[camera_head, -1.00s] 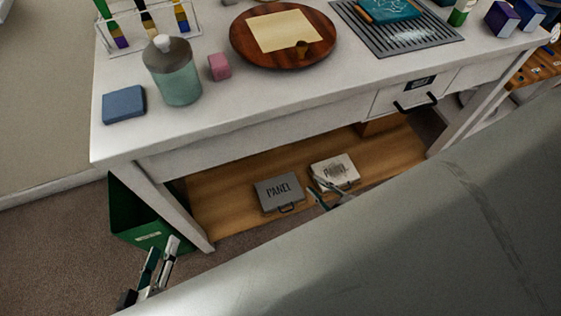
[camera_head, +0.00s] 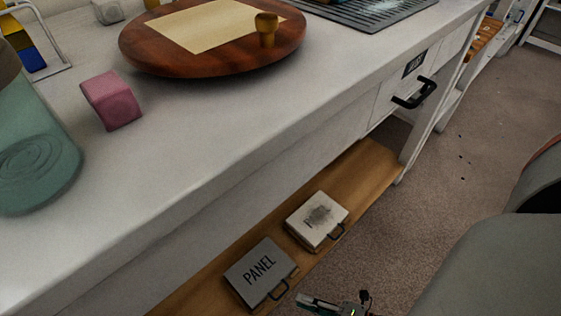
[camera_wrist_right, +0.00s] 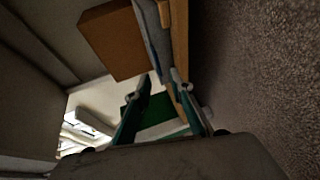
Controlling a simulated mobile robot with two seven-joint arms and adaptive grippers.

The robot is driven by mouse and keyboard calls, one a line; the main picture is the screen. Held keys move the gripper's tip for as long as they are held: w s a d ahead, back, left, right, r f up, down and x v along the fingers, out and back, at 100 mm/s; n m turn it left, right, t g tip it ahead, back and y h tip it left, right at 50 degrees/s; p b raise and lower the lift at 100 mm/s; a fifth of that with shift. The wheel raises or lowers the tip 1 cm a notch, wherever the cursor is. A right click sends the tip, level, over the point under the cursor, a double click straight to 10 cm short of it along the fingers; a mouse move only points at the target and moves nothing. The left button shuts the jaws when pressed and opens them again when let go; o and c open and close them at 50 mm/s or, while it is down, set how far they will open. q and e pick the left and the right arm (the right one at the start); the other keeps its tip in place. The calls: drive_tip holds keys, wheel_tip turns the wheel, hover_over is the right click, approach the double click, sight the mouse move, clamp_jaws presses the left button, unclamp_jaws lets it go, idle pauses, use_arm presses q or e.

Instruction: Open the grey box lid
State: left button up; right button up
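A grey box (camera_head: 260,272) lettered PANEL lies flat on the wooden lower shelf under the table. Its lid looks closed, and a dark handle (camera_head: 279,291) is on its front edge. My right gripper (camera_head: 310,301) is at the bottom of the head view, just right of that handle and apart from it in the picture. In the right wrist view its two fingers (camera_wrist_right: 158,92) are spread, with nothing held between them. My left gripper is out of view.
A whitish box (camera_head: 317,219) with a smudged label lies beside the grey box. The wooden shelf (camera_head: 366,165) is clear further right. Above are the white tabletop, a pink block (camera_head: 111,101), a round wooden board (camera_head: 150,50) and a black drawer handle (camera_head: 414,93).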

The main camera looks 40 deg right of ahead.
sight(283, 293)
drive_tip(key=b+x, duration=0.1)
drive_tip(key=x, duration=0.6)
drive_tip(key=shift+w+a, duration=0.1)
drive_tip(key=shift+w, duration=0.2)
clamp_jaws()
